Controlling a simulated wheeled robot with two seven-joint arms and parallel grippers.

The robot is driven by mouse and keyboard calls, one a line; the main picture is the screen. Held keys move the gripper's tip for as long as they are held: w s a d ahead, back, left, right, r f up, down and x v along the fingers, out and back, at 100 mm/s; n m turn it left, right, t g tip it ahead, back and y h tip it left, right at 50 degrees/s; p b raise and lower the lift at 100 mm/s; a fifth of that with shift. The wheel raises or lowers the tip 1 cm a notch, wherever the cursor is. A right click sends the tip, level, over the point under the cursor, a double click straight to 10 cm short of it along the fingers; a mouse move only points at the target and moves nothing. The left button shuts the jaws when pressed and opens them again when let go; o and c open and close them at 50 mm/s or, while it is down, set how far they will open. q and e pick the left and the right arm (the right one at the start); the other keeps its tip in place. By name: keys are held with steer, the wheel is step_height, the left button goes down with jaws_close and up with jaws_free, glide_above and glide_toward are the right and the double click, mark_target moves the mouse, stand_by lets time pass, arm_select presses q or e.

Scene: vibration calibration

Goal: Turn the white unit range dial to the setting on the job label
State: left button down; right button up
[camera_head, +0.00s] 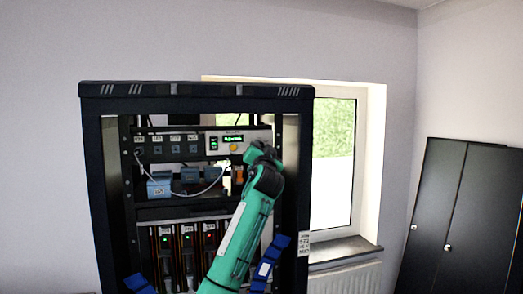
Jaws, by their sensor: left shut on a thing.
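The white unit (224,149) sits at the upper right inside a black rack (197,90). It has a small lit green display and a yellow button. My left gripper (259,151), on a green arm rising from below, is at the right end of this unit. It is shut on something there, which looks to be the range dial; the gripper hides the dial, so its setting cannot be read. A small white label (304,244) with dark print is on the rack's right post; its text is too small to read. My right gripper is not in view.
A panel with several sockets (175,147) is left of the white unit, with a pale cable hanging below. Blue boxes (159,187) sit underneath. Lower modules (187,245) show red and green lights. A window and a black cabinet (459,210) stand to the right.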

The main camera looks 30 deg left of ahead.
arm_select(q)
steer(key=shift+s+r+m+g+h, duration=0.2)
steer(key=shift+m+h, duration=0.65)
steer(key=shift+m, duration=1.3)
steer(key=shift+w+m+g+h, duration=0.2)
steer(key=shift+m+h, duration=0.6)
steer(key=shift+m, duration=1.4)
steer(key=shift+s+r+m+g+h, duration=0.25)
steer(key=shift+m+h, duration=0.6)
steer(key=shift+m, duration=1.3)
steer(key=shift+w+a+f, duration=0.1)
steer(key=shift+f, duration=0.05)
steer(key=c, duration=1.2)
jaws_free()
steer(key=shift+c, duration=0.2)
